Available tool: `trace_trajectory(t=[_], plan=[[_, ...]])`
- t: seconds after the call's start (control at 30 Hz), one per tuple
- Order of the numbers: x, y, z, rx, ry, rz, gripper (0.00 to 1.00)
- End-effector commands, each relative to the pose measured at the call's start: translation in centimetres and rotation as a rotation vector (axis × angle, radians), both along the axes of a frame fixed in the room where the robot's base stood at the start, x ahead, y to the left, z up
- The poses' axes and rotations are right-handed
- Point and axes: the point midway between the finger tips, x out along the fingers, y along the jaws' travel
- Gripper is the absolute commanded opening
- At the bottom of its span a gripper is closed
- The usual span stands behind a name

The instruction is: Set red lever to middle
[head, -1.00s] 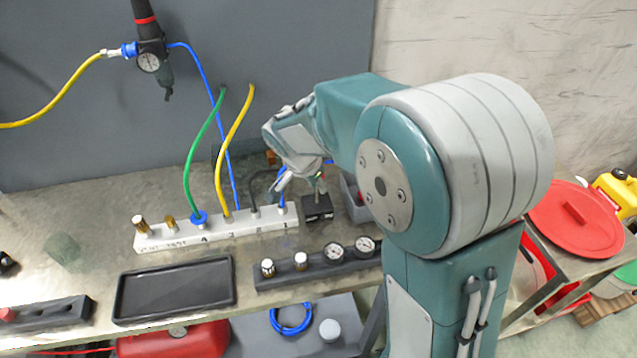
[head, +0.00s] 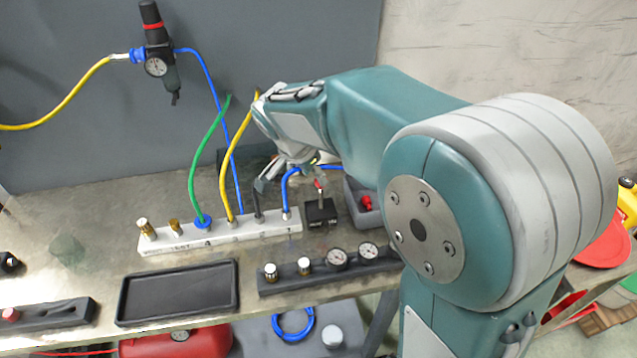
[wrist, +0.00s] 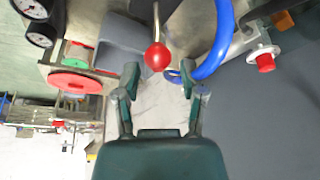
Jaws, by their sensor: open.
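The red lever (head: 319,185) is a thin metal rod with a red knob on a small black box (head: 321,211), to the right of the white manifold. In the wrist view its red ball (wrist: 157,57) lies just beyond the fingertips, roughly centred between them, with the rod behind it. My gripper (head: 288,176) is open and empty, above the right end of the manifold and left of the lever in the head view. In the wrist view both fingers (wrist: 159,76) are apart and do not visibly touch the ball. The lever's exact setting is hard to tell.
The white manifold (head: 180,241) carries green, yellow, black and blue hoses. The blue hose (wrist: 215,55) arches close to the right finger in the wrist view. A grey bin (head: 358,203) stands right of the box. A gauge block (head: 300,283) and black tray (head: 180,293) lie in front.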

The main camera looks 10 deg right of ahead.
Motion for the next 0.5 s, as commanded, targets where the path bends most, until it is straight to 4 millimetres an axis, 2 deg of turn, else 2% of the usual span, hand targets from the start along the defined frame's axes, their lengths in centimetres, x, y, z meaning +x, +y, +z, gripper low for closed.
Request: trace_trajectory(t=[0.03,0.2,0.33,0.5], plan=[[-0.2,0.4,1.1,0.001,-0.006,0.002,0.53],[-0.8,1.3,3.9,0.000,-0.004,0.001,0.53],[-1.0,1.7,5.1,0.000,-0.002,0.001,0.53],[-1.2,1.8,5.6,0.000,-0.001,0.000,0.53]])
